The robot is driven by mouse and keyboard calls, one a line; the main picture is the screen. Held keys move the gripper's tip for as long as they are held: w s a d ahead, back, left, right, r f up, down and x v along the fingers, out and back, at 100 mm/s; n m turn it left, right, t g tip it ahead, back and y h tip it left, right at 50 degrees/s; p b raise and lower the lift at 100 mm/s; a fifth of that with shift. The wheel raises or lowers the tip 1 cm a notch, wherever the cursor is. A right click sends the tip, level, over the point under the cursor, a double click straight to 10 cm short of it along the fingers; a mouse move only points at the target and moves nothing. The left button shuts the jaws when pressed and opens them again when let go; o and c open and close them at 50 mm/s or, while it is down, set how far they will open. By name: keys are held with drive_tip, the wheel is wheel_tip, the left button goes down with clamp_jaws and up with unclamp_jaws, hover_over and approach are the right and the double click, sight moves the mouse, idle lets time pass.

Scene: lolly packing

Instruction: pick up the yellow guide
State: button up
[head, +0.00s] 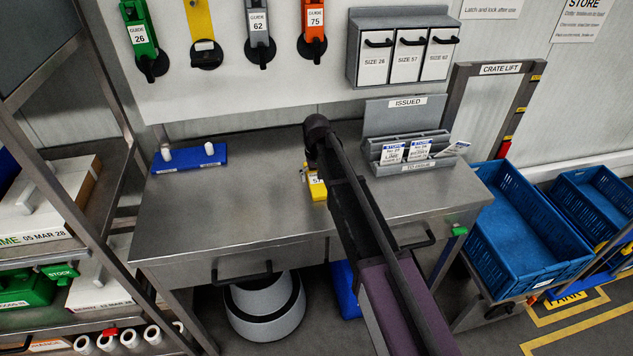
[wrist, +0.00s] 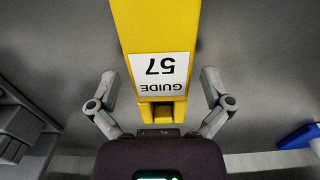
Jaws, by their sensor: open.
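The yellow guide (wrist: 155,28) fills the upper middle of the wrist view, with a white label reading GUIDE 57 upside down to me. In the head view only a small part of the yellow guide (head: 318,188) shows on the steel bench, with my arm hiding the rest. My gripper (wrist: 158,88) is open, with one finger on each side of the guide and visible gaps between them and its edges. The fingers do not touch it. In the head view my arm covers the fingers.
The steel bench (head: 235,235) is mostly clear. A blue tray (head: 188,160) with white knobs lies at its left, and a grey ISSUED rack (head: 408,165) at its right. Green, grey and orange guides and a yellow strip hang on the wall. Blue crates (head: 520,225) stand right.

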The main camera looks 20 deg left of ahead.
drive_tip(key=c, duration=1.1)
drive_tip(key=shift+r, duration=0.15)
wheel_tip(320, 180, up, 4)
drive_tip(key=p, duration=0.3)
drive_tip(key=shift+f+p, duration=0.25)
drive_tip(key=shift+p, duration=0.15)
drive_tip(key=s+d, duration=0.2)
drive_tip(key=s, duration=0.2)
drive_tip(key=s+d+p, duration=0.1)
drive_tip(key=s+d, duration=0.2)
drive_tip(key=s, duration=0.2)
drive_tip(key=s+d+r, duration=0.1)
drive_tip(key=s+d, duration=0.2)
drive_tip(key=s, duration=0.1)
drive_tip(key=shift+s+d+r, duration=0.1)
drive_tip(key=shift+s+d, duration=0.05)
drive_tip(key=shift+s, duration=0.2)
